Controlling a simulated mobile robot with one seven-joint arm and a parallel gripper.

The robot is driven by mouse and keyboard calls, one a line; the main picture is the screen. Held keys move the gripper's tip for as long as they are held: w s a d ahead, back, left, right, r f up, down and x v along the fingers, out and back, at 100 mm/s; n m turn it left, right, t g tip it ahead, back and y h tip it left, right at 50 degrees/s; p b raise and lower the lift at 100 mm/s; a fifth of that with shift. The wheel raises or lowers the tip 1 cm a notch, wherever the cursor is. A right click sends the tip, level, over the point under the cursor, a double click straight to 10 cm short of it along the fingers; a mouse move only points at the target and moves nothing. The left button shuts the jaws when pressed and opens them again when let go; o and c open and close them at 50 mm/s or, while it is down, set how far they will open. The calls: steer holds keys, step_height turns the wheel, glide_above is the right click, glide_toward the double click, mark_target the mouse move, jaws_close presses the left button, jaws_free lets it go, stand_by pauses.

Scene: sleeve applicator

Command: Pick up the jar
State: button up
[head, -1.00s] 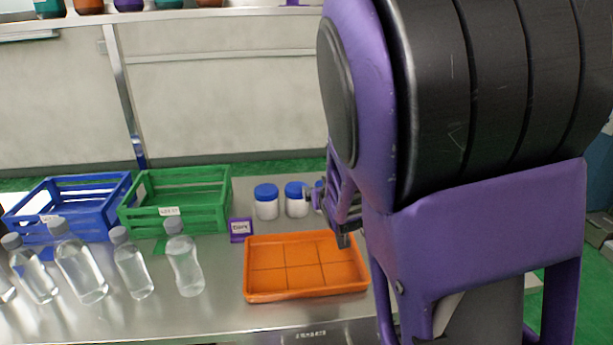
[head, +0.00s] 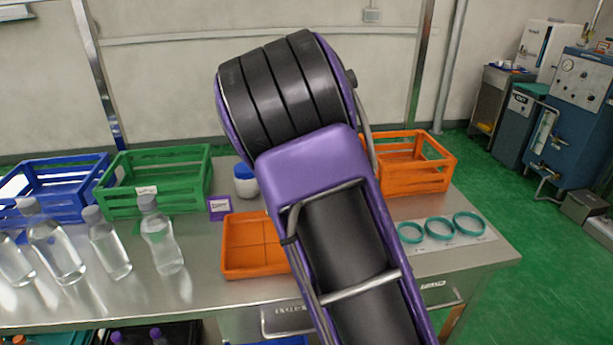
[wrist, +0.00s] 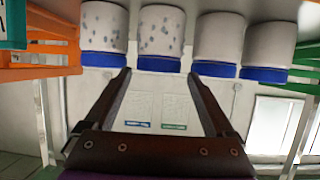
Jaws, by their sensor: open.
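White jars with blue lids stand in a row at the back of the bench. In the head view one jar (head: 246,186) shows left of my arm; the arm hides the others. The wrist view shows the row upside down, lids lowest. There my gripper (wrist: 160,74) is open and empty, its dark fingers pointing at the row. The second jar from the left (wrist: 161,32), speckled grey, lines up between the fingertips. The speckled jar at its left (wrist: 103,28) is near one fingertip. I cannot tell how far the tips are from the jars. My gripper is hidden in the head view.
A green crate (head: 120,205) and blue crate (head: 50,212) stand left, with several clear bottles (head: 108,244) before them. An orange tray (head: 240,272) lies in front, partly hidden. An orange crate (head: 440,172) and teal rings (head: 439,228) are right. A purple sign (head: 220,207) stands near the jar.

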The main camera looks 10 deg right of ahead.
steer(key=shift+x, duration=3.45)
steer(key=shift+d, duration=0.15)
steer(key=shift+r, duration=0.1)
steer(key=c, duration=1.3)
